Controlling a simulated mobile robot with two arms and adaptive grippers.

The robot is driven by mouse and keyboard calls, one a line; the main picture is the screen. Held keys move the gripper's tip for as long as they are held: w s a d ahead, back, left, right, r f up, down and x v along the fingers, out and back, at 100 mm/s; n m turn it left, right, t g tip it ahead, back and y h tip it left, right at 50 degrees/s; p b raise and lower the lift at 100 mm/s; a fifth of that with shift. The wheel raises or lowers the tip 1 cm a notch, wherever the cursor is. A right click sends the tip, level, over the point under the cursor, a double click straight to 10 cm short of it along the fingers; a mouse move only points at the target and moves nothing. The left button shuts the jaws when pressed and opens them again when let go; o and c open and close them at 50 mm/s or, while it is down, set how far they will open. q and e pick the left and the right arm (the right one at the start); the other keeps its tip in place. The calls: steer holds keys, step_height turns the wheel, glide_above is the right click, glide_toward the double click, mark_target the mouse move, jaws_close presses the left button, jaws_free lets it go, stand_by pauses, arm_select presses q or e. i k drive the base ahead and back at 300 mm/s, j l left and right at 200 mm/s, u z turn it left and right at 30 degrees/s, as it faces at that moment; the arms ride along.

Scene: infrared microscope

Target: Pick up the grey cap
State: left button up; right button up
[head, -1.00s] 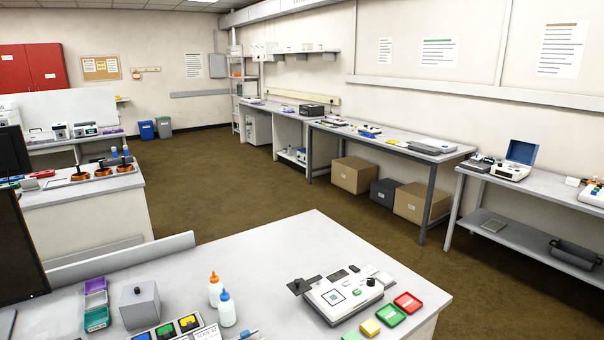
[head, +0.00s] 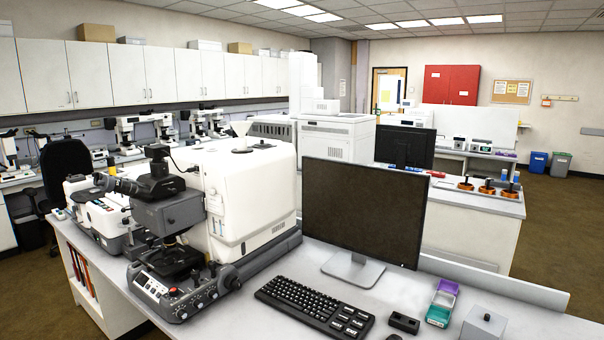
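I cannot make out a grey cap for certain in the head view. A grey block with a small knob on top (head: 484,327) stands on the near bench at the bottom right, cut off by the frame edge. The infrared microscope (head: 172,222) stands at the left of this bench, with dark eyepieces, a stage and a control panel. Its large white housing (head: 245,195) is behind it. Neither of my grippers is in view.
A black monitor (head: 360,212) and a keyboard (head: 312,303) are right of the microscope. A mouse, a small black holder (head: 404,323) and a purple and green tray set (head: 442,305) lie near the front. Brown floor (head: 545,225) is open at the right.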

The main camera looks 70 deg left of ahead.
mark_target(107, 184)
steer(key=u, duration=3.3)
